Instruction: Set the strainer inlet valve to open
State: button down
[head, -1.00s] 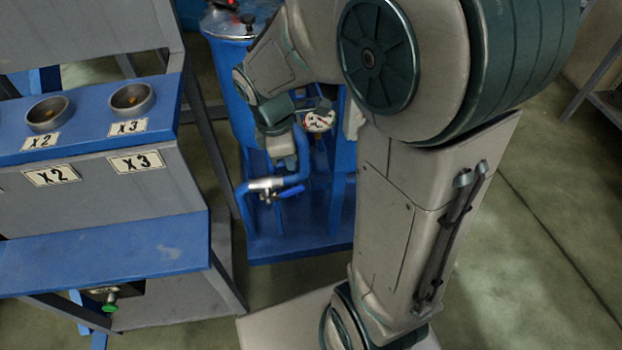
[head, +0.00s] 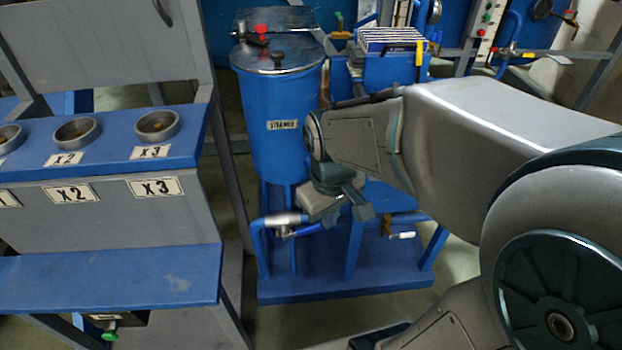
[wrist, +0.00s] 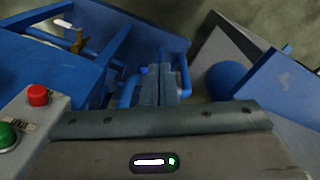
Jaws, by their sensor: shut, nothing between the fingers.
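The blue strainer tank (head: 280,110), with its label, stands in the middle of the head view. At its lower left is a pipe with a silver valve body (head: 284,220) and a blue lever (head: 304,231). The lever lies roughly along the pipe. A second valve with a brass body (head: 387,226) and a pale-ended lever (head: 402,235) sits at the right. No label tells which is the inlet valve. My gripper (head: 362,208) is shut and empty in front of the tank, between the two valves. In the wrist view its fingers (wrist: 168,62) are together near a blue pipe (wrist: 185,76).
A blue bench with several cups (head: 157,124) stands at the left. A box with a red button (wrist: 38,95) and a green button (wrist: 6,135) is close at left in the wrist view. Floor shows at right.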

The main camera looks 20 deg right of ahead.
jog(key=n, duration=0.1)
jog(key=n+g+h+p, duration=0.2)
jog(key=n+h+p, duration=0.3)
jog(key=n, duration=2.4)
send_over(308, 228)
jog(key=w+a+p, duration=0.1)
jog(key=a, duration=0.6)
notch_tip(308, 228, down, 8)
jog(key=shift+y, duration=0.4)
jog(key=b+x, duration=0.1)
jog(key=x, duration=0.3)
jog(key=b+x, duration=0.1)
jog(key=x, duration=0.4)
jog(key=b+x, duration=0.2)
jog(key=x, duration=0.3)
jog(key=shift+w+d, duration=0.15)
jog(key=shift+w, duration=0.15)
jog(key=shift+r+t, duration=0.1)
jog(key=shift+t, duration=0.2)
